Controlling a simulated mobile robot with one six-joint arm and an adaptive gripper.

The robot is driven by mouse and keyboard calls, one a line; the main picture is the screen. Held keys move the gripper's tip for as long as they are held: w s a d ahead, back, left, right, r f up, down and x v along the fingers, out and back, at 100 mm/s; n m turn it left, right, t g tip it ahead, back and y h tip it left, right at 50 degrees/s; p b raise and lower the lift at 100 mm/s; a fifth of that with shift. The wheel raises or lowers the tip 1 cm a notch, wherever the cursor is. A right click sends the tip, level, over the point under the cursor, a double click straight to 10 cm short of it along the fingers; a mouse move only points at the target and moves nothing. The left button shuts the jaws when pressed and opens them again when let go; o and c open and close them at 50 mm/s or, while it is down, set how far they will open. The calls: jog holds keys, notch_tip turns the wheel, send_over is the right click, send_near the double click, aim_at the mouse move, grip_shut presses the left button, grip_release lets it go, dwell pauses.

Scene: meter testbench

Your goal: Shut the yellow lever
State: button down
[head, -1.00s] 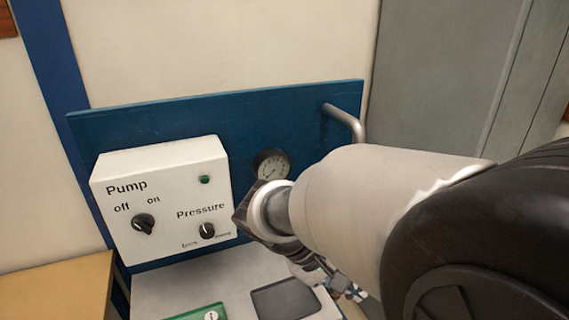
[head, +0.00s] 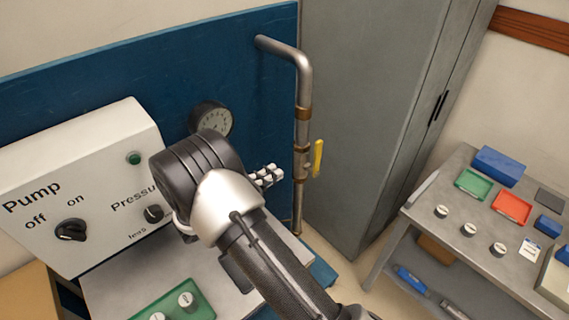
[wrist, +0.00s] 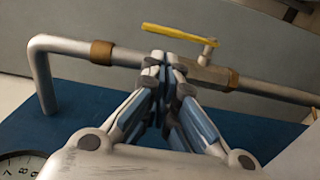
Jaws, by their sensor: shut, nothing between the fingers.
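The yellow lever (head: 318,157) sits on the right side of a valve on the upright metal pipe (head: 304,95). It lies roughly along the pipe. In the wrist view the yellow lever (wrist: 180,33) runs above the pipe, nearly parallel to it, with its stem at the brass valve body (wrist: 212,76). My gripper (head: 268,176) is shut and empty, left of the valve in the head view. In the wrist view my gripper's fingertips (wrist: 165,58) overlap the pipe just below the lever; contact cannot be told.
A white pump box (head: 85,190) with knobs and a round gauge (head: 211,118) stand left on the blue board (head: 150,65). A grey cabinet (head: 375,90) is behind the pipe. A grey side table (head: 460,200) with trays and jars stands at right.

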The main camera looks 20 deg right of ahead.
jog(key=b, duration=0.1)
send_near(317, 159)
jog(key=w+d+r, duration=0.2)
jog(key=d, duration=0.1)
jog(key=w+d, duration=0.2)
jog(key=shift+d+r, duration=0.1)
jog(key=shift+r, duration=0.3)
jog(key=shift+w+d+r+y, duration=0.1)
jog(key=shift+d+r+y, duration=0.1)
jog(key=shift+d+y, duration=0.1)
